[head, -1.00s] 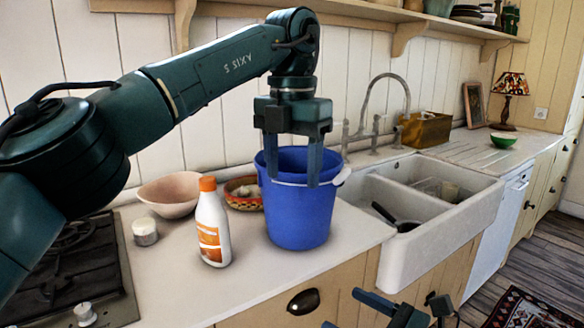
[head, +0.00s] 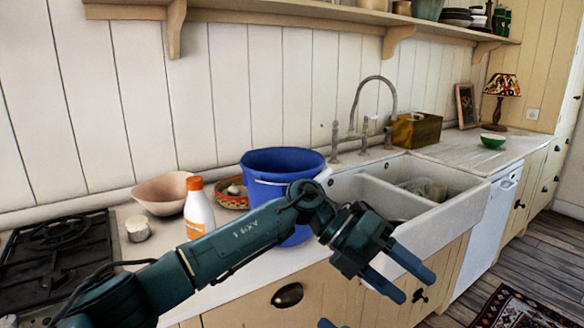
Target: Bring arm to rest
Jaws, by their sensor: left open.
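My left arm comes in from the lower left and reaches across in front of the counter. Its gripper (head: 402,285) is open and empty, in front of the cabinet doors below the sink, with its fingers pointing down and to the right. The fingers touch nothing that I can see. The arm hides the lower part of the blue bucket (head: 262,165) and of the white bottle with an orange cap (head: 199,211). A small dark teal tip at the bottom edge may belong to my right arm; its gripper cannot be made out.
The counter carries a pink bowl (head: 161,193), a patterned bowl (head: 229,200), a small jar (head: 138,228) and a black stove (head: 62,251). The white double sink (head: 440,225) stands to the right. Open wooden floor (head: 540,250) and a rug (head: 512,309) lie at the lower right.

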